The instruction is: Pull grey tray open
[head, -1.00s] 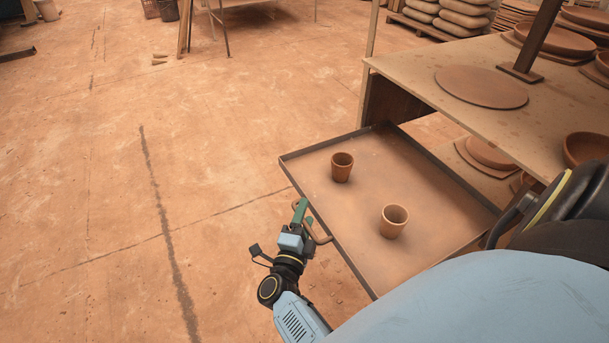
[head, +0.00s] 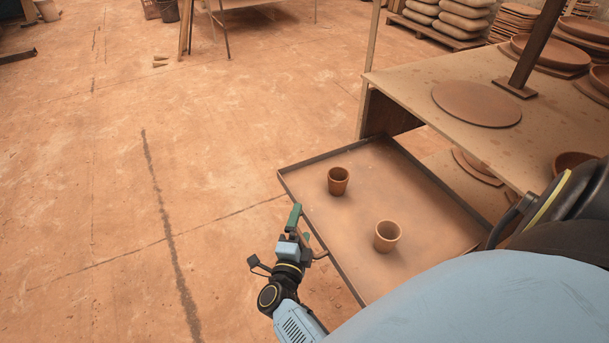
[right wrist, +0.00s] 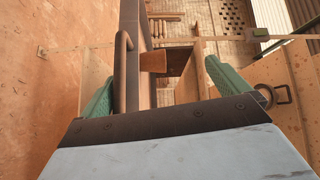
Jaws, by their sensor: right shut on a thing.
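The grey tray (head: 320,157) has a dark rim and a dusty brown floor, and sticks out from under the worktable. Two clay cups stand upright on it, a darker cup (head: 338,181) and a lighter cup (head: 387,237). The bent tray handle (head: 319,253) is on its left side. My right gripper (head: 301,227) is at this handle and shut on it. In the right wrist view the handle (right wrist: 121,70) lies between the green fingers, close to the left one. The exact contact is hard to see. My left gripper is out of view.
The worktable (head: 415,85) stands above the tray's far right, with a flat clay disc (head: 477,103) and several plates on it. A wooden board leans below its left corner. The floor (head: 100,200) left of the tray is clear. Stacked sacks (head: 457,18) are far back.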

